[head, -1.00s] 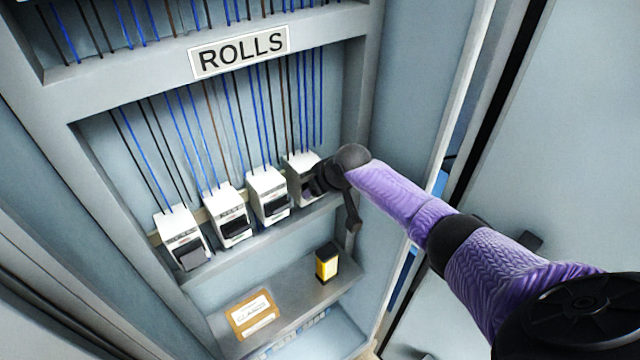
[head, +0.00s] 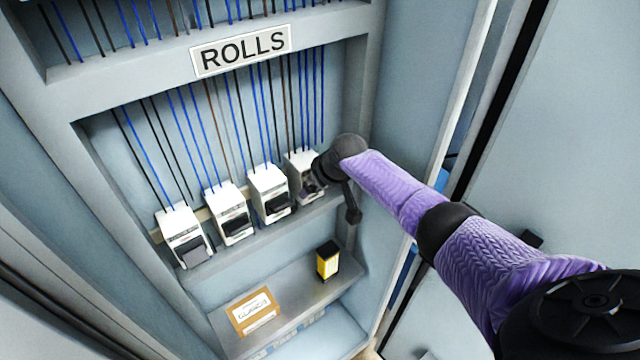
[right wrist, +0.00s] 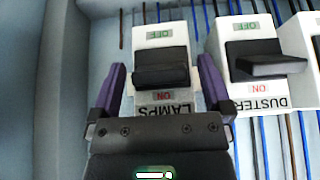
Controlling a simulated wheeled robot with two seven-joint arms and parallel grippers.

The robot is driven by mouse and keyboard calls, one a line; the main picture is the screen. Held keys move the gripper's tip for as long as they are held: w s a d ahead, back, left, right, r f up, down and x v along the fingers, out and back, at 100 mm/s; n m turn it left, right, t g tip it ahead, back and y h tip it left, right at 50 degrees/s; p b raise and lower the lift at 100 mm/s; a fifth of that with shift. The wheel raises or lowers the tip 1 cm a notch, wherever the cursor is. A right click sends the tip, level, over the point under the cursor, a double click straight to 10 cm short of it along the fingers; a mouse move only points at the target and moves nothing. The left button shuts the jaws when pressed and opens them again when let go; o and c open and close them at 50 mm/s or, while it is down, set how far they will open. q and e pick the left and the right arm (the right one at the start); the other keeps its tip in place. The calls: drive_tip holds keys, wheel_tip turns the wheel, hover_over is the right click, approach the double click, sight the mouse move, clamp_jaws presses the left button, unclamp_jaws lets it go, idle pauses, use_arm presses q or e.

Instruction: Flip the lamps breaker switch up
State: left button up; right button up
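The lamps breaker (head: 302,161) is the rightmost white unit in the row under the ROLLS sign. In the right wrist view the lamps breaker (right wrist: 166,41) appears upside down, with a black switch lever (right wrist: 160,68), a green OFF label above it and a red ON label below it. I cannot tell the lever's exact tilt. My right gripper (right wrist: 161,68) is open, its purple fingers apart on either side of the breaker. In the head view my right gripper (head: 316,182) partly hides the breaker's front. My left gripper is not in view.
The duster breaker (right wrist: 255,35) stands beside the lamps breaker. Further breakers (head: 183,236) stand left along the rail. Cables run above them. The cabinet's side wall (head: 410,90) is close on the right.

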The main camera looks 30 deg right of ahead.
drive_tip(key=shift+s+r, duration=0.15)
drive_tip(key=shift+r, duration=0.25)
drive_tip(key=p+v, duration=0.1)
drive_tip(key=v, duration=0.8)
drive_tip(key=shift+p, duration=0.35)
drive_tip(key=shift+f, duration=0.15)
